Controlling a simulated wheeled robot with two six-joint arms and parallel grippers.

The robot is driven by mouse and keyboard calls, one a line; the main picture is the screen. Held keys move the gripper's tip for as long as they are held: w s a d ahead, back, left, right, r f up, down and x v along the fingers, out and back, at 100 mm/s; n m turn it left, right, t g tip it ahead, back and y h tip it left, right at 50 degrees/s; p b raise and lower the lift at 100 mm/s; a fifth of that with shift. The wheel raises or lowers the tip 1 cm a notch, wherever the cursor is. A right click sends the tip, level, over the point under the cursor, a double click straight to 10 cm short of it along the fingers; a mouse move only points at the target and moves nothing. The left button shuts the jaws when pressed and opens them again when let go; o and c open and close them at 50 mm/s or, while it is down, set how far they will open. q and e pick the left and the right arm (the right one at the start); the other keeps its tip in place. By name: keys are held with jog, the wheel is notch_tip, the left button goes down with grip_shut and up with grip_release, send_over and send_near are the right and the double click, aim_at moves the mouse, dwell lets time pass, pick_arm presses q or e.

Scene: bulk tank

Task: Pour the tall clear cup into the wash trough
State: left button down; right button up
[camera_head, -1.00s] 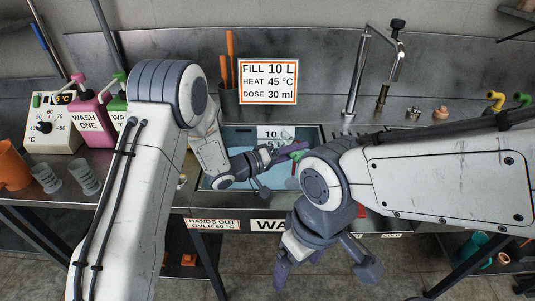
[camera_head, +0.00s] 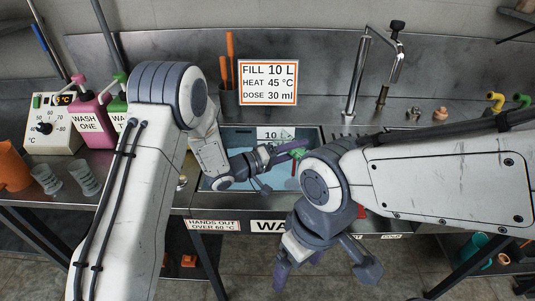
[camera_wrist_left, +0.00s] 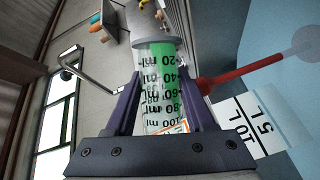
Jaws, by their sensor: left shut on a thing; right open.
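My left gripper (camera_head: 284,157) is shut on the tall clear cup (camera_wrist_left: 160,88), over the wash trough (camera_head: 238,138). In the left wrist view the cup lies between both fingers, its ml marks facing the camera and green showing at its far end. In the head view the cup (camera_head: 298,153) shows only as a small green patch, partly hidden by my gripper and right arm. It looks tilted; I cannot see any stream. The trough holds light blue liquid. My right gripper (camera_head: 325,270) is open and empty, low in front of the bench.
Two clear cups (camera_head: 84,180) and an orange jug (camera_head: 13,167) stand at the left. Pink and green wash bottles (camera_head: 92,118) stand behind them. A tall tap (camera_head: 358,75) rises behind the trough. A red-handled tool (camera_wrist_left: 240,72) lies close beside the held cup.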

pick_arm(q)
jog(key=shift+w+a+r+n+h+p, duration=0.3)
jog(key=shift+w+a+r+n+p, duration=0.2)
jog(key=shift+a+r+n+p, duration=0.15)
dwell(0.4)
jog(key=shift+w+a+f+n+t+h, duration=0.1)
jog(key=shift+f+n+t+h, duration=0.25)
jog(key=shift+n, duration=0.5)
dwell(0.6)
jog(key=shift+r+n+p, duration=0.25)
jog(key=shift+n+p, duration=0.1)
jog(key=shift+n, duration=0.05)
